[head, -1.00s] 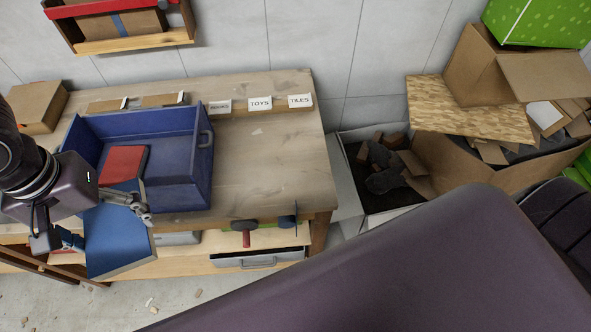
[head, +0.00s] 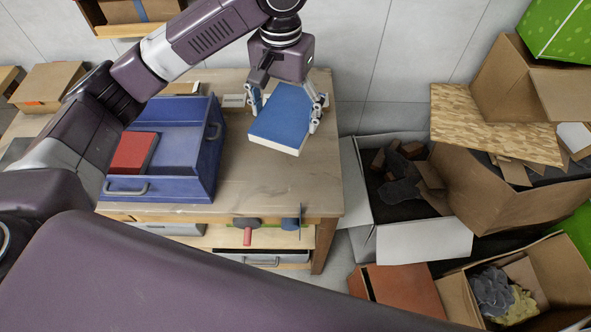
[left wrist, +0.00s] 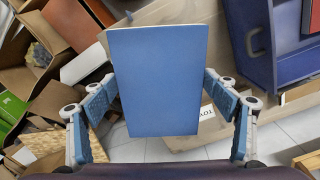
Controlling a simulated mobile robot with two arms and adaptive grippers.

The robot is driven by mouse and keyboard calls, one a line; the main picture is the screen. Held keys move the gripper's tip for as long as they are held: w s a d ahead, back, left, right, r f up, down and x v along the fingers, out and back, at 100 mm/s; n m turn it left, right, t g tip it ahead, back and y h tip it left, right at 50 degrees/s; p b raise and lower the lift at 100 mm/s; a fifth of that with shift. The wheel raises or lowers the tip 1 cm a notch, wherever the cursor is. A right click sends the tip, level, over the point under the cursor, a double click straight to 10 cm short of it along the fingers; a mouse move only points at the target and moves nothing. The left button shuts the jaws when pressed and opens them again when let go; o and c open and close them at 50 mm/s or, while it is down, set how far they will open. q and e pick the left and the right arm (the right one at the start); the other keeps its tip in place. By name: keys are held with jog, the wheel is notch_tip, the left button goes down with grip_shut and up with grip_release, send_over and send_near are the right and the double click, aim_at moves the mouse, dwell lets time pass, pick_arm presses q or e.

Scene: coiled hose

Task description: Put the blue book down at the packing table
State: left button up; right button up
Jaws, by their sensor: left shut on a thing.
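The blue book (head: 282,115) is held by my left gripper (head: 288,106), whose fingers press on its two side edges. It hangs tilted over the right part of the wooden packing table (head: 255,185), right of the blue bin, seemingly above the tabletop. In the left wrist view the blue book (left wrist: 158,80) fills the middle between both fingers. Its cover is plain blue with pale page edges. My right gripper is not in view.
A blue bin (head: 205,165) with a red book (head: 133,153) stands on the table's left part. A label (head: 233,100) shows at the back; a toys label (left wrist: 207,113) shows in the wrist view. Open cardboard boxes (head: 525,200) crowd the right. The front right tabletop is clear.

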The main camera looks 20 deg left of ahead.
pick_arm(q)
jog(key=shift+w+f, duration=0.25)
jog(key=shift+f, duration=0.7)
notch_tip(320, 180, down, 2)
jog(key=shift+a+f+b, duration=0.1)
jog(key=shift+b, duration=0.2)
send_over(288, 174)
notch_tip(288, 174, down, 12)
jog(key=shift+r+p, duration=0.25)
jog(key=shift+p, duration=0.15)
jog(key=shift+f, duration=2.2)
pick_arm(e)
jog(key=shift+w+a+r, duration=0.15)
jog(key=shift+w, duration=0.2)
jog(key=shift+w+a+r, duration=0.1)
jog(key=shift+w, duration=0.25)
pick_arm(q)
jog(key=shift+f, duration=0.15)
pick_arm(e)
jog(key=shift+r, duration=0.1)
pick_arm(q)
jog(key=o, duration=1.2)
jog(key=shift+o, duration=1.2)
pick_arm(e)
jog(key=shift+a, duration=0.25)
